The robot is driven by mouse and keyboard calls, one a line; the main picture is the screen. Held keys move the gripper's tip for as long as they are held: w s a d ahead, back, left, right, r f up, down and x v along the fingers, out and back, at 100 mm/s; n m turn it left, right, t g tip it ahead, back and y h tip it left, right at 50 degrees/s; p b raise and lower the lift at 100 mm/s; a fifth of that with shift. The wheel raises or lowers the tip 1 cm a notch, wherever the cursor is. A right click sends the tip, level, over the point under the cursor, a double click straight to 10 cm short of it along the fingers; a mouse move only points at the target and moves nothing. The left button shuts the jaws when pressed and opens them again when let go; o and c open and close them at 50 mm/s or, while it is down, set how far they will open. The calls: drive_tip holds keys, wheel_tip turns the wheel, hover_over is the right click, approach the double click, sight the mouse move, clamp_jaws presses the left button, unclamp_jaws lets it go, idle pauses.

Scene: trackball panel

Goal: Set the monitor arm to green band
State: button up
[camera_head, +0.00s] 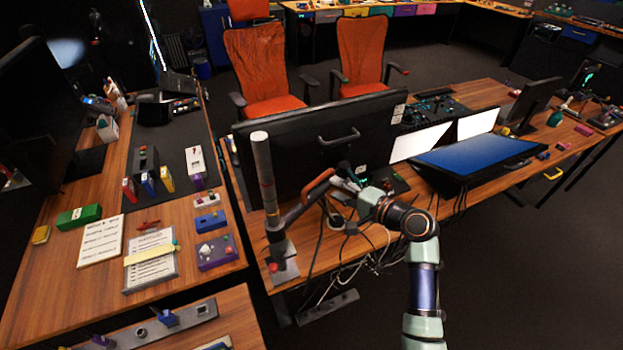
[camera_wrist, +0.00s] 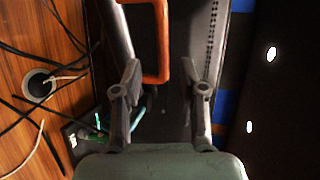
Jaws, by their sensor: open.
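The monitor arm's grey pole (camera_head: 262,160) stands upright at the table edge behind the big black monitor (camera_head: 300,150). Narrow coloured marks show low on the pole; I cannot make out a green band. A dark arm link (camera_head: 298,208) runs from the pole's lower part toward an orange handle (camera_head: 318,181). My gripper (camera_head: 343,184) is just right of the handle in the head view. In the wrist view my gripper (camera_wrist: 160,68) is open, and the orange handle (camera_wrist: 161,76) reaches between its fingertips. I cannot tell whether they touch.
Loose cables (camera_head: 340,240) hang below my gripper at the table edge; a round cable hole (camera_wrist: 39,85) shows in the wrist view. A side table (camera_head: 55,270) on the left holds papers and coloured boxes.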

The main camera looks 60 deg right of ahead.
sight(321, 180)
drive_tip(key=b+x, duration=0.1)
drive_tip(key=x, duration=0.6)
drive_tip(key=shift+w+d+r+b, duration=0.1)
drive_tip(key=shift+w+b, duration=0.2)
drive_tip(key=shift+b, duration=0.05)
clamp_jaws()
